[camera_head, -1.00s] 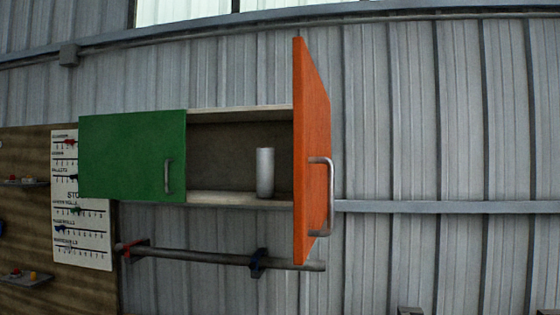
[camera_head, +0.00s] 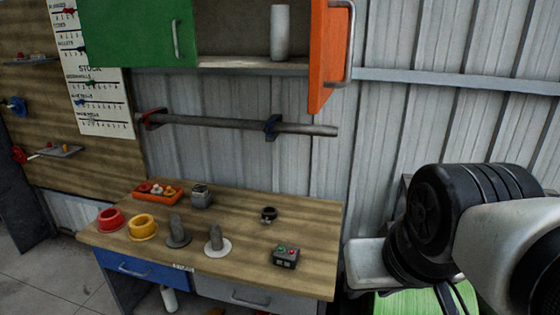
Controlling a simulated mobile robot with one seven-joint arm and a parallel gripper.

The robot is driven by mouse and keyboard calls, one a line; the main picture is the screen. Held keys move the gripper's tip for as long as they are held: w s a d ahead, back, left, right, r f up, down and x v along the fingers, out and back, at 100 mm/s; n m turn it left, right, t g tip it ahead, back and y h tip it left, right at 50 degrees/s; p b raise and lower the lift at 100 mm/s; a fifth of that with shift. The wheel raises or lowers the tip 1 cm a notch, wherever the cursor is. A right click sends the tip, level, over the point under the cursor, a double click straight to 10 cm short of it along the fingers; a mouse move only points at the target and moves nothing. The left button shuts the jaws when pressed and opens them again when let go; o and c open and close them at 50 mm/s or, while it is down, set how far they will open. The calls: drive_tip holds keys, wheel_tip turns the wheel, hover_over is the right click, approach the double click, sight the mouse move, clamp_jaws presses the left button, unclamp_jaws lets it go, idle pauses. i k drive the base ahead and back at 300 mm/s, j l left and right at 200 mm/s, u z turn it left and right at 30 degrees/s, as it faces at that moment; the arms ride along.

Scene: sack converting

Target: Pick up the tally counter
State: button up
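A small dark, round object with a pale centre (camera_head: 268,214) lies on the workbench top, right of the middle. It looks most like the tally counter, but it is too small to be sure. A grey boxy device with a dark top (camera_head: 201,195) stands further back to its left. My arm's black and white links fill the right side of the view, to the right of the bench. My gripper itself is not in view.
The wooden workbench (camera_head: 235,247) also holds an orange tray (camera_head: 158,195), red (camera_head: 110,219) and yellow (camera_head: 142,227) rings, two grey posts on round bases, and a button box (camera_head: 285,257). Above hang a rod (camera_head: 225,124) and a cabinet with an open orange door (camera_head: 325,55).

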sight(288, 258)
drive_tip(key=i+j, duration=0.45)
drive_tip(key=j, duration=0.15)
drive_tip(key=i+j, duration=0.4)
drive_tip(key=j, duration=0.15)
